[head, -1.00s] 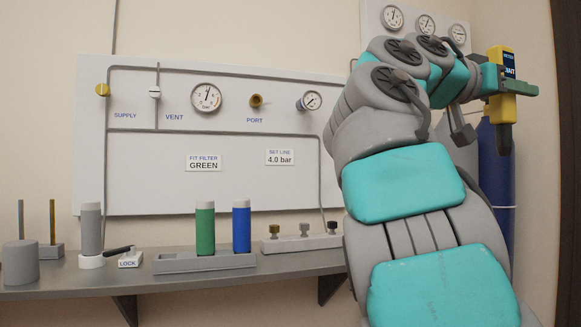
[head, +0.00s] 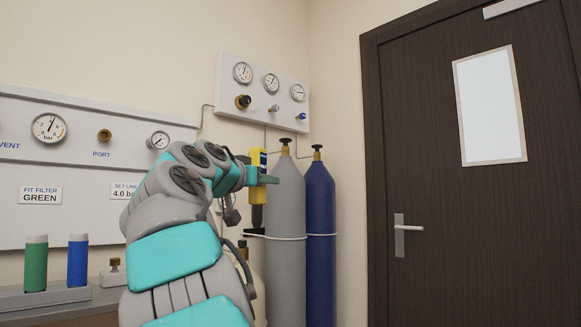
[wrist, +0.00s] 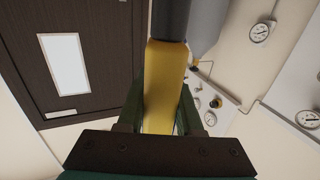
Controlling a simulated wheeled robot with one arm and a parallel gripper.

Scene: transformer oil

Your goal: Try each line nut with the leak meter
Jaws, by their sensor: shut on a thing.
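The leak meter (head: 257,190) is a yellow handheld body with a dark nozzle pointing down. My gripper (head: 266,179) is shut on it and holds it in the air in front of the grey cylinder. In the wrist view the yellow meter (wrist: 165,85) sits between the green fingers of my gripper (wrist: 162,108), and its dark end reaches the top edge. One nut-like fitting (head: 115,264) shows on the shelf block beside my arm; the rest of that block is hidden. I cannot tell which fittings are the line nuts.
A grey cylinder (head: 285,230) and a blue cylinder (head: 319,220) stand in the corner, below a small panel (head: 262,85) with gauges and knobs. A brown door (head: 460,230) is at right. Green (head: 36,264) and blue (head: 77,262) filters stand on the shelf at left.

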